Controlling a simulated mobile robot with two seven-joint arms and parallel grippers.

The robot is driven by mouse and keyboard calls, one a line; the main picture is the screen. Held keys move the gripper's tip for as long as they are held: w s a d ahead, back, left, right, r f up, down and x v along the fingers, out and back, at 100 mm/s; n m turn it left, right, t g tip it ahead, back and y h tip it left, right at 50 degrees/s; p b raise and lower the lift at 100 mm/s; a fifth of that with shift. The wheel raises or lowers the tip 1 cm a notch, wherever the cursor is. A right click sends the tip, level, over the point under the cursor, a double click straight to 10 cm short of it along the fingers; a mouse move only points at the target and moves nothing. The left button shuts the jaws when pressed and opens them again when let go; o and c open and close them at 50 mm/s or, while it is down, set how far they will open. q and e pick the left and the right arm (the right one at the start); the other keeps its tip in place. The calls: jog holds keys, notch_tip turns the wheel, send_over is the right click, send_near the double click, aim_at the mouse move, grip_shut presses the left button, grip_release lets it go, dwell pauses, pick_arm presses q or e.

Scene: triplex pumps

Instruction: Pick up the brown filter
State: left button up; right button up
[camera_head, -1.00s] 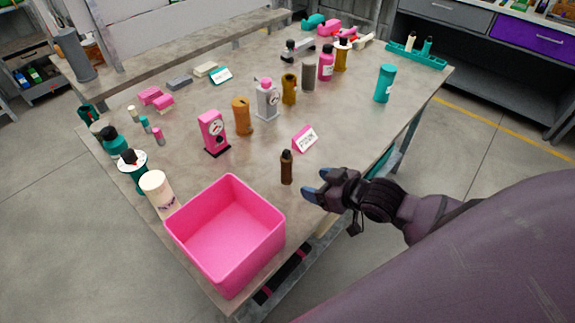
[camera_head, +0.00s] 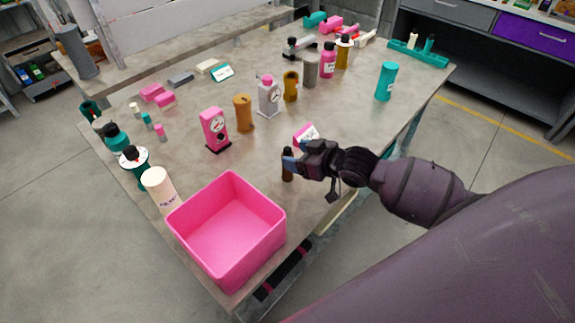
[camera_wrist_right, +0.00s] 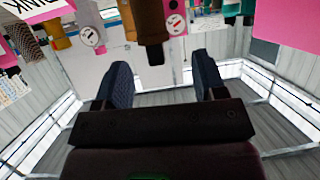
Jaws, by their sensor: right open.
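The brown filter (camera_head: 287,172), a small dark brown cylinder with a black top, stands upright on the table near its front edge, behind the pink bin. My right gripper (camera_head: 291,162) is open at its upper part and partly hides it. In the right wrist view, which looks upside down, the brown filter (camera_wrist_right: 151,22) hangs from the top edge. Its black end points between the two open fingers of my right gripper (camera_wrist_right: 160,62). Contact cannot be told. My left gripper is not in view.
A pink bin (camera_head: 180,216) stands at the table's front corner. A pink-and-white sign (camera_head: 305,132) is just behind my right gripper. A pink gauge unit (camera_head: 214,130) and an orange-brown cylinder (camera_head: 243,114) stand farther back. The table (camera_head: 245,162) is clear left of the brown filter.

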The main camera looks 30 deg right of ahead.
aim_at(290, 152)
jog(key=x, duration=0.4)
jog(key=shift+w+d, duration=0.15)
jog(key=shift+w, duration=0.05)
grip_shut()
